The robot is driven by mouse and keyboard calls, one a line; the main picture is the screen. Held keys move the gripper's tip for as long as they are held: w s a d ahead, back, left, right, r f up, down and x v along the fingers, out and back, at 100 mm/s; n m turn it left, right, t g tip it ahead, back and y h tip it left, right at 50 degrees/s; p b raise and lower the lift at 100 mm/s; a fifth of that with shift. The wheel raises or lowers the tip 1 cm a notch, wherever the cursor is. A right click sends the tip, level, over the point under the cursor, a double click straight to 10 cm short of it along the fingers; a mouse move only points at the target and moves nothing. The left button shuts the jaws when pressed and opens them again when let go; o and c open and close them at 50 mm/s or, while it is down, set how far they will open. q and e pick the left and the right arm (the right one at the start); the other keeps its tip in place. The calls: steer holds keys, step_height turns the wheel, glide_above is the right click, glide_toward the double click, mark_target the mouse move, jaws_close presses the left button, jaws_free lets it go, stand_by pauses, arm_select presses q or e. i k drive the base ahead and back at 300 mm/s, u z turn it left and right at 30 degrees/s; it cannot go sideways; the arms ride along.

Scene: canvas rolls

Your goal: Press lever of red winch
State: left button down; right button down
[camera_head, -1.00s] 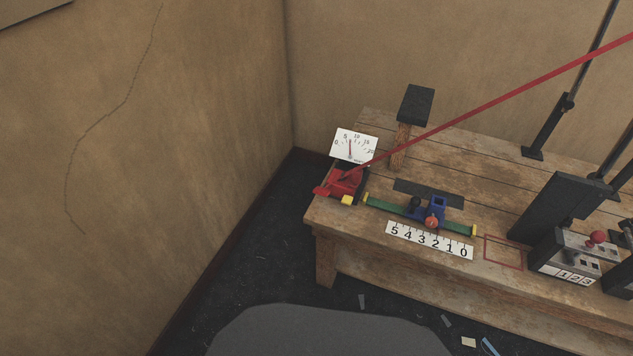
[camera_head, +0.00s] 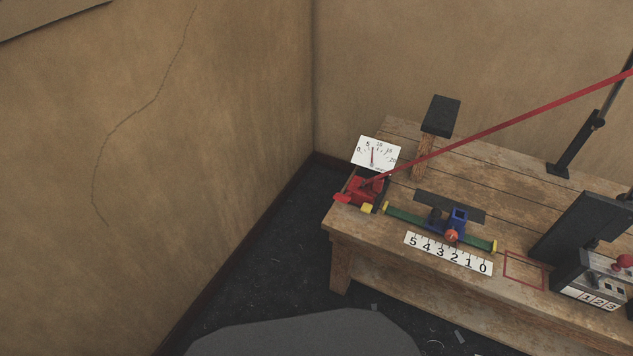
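The red winch (camera_head: 360,190) sits at the left end of the wooden workbench (camera_head: 480,165). A red strap (camera_head: 500,124) runs from it up to the right and out of the picture. A short red part with a rounded end (camera_head: 341,198) sticks out at the winch's left; I cannot tell whether this is the lever. A yellow block (camera_head: 368,208) is at its front. A white dial gauge (camera_head: 376,153) stands just behind the winch, its red needle pointing roughly upward. Neither of my grippers is in view.
A green rail (camera_head: 410,217) with a blue slider (camera_head: 457,219) and a number scale (camera_head: 448,253) lie right of the winch. A black-topped wooden post (camera_head: 441,115) stands behind. A black device (camera_head: 585,270) is at right. Dark floor is open left of the bench.

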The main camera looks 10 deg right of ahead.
mark_target(346, 199)
steer(key=i, duration=1.3)
steer(key=z, duration=1.7)
